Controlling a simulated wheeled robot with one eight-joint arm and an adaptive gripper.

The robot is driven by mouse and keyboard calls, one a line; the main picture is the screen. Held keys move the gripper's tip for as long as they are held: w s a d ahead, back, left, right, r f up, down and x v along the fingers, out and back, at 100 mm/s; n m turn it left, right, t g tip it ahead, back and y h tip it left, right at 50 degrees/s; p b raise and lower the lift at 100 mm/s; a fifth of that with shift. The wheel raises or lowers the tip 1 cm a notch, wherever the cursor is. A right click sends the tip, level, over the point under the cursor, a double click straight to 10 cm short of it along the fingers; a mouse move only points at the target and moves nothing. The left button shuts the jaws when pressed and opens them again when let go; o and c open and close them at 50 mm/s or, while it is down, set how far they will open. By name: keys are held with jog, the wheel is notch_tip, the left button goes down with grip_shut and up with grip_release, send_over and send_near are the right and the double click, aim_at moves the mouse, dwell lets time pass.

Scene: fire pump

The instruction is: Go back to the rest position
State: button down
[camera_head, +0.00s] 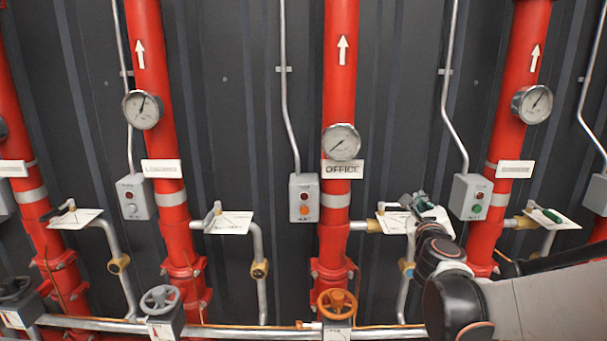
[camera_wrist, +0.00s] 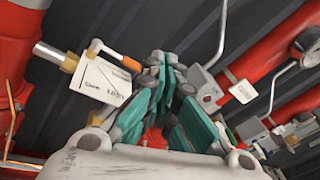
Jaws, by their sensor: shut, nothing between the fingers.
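My gripper (camera_head: 420,203) is in the head view right of centre, in front of a white valve card (camera_head: 398,222) between the OFFICE pipe and the right-hand red pipe. My arm reaches in from the lower right and hides part of that card and the pipe below it. In the wrist view the green-padded fingers of my gripper (camera_wrist: 160,65) are shut and hold nothing. A white card (camera_wrist: 100,88) with a small orange-ended lever (camera_wrist: 114,52) shows left of the fingers, apart from them.
Red pipes (camera_head: 340,100) carry gauges (camera_head: 342,142) and stand before a dark ribbed wall. Grey button boxes (camera_head: 304,197) hang between them. An orange handwheel (camera_head: 337,303) and a grey handwheel (camera_head: 161,299) sit low. The right-hand pipe (camera_head: 505,130) is close to my arm.

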jog(key=s+a+n+g+y+b, duration=0.1)
jog(key=s+a+n+y, duration=0.35)
jog(key=a+n, duration=0.4)
jog(key=s+a+n+g+y, duration=0.1)
jog(key=s+a+n+y, duration=0.4)
jog(key=n, duration=0.6)
jog(key=s+d+f+n+g+h, duration=0.1)
jog(key=s+f+n+g+h, duration=0.1)
jog(key=s+f+n+g, duration=0.2)
jog(key=s+d+f+n+g+h+b, duration=0.1)
jog(key=s+f+n+g+h, duration=0.1)
jog(key=s+f+n, duration=0.8)
jog(key=s+g, duration=0.1)
jog(key=s, duration=0.7)
jog(key=shift+d+g, duration=0.3)
jog(key=shift+g, duration=0.1)
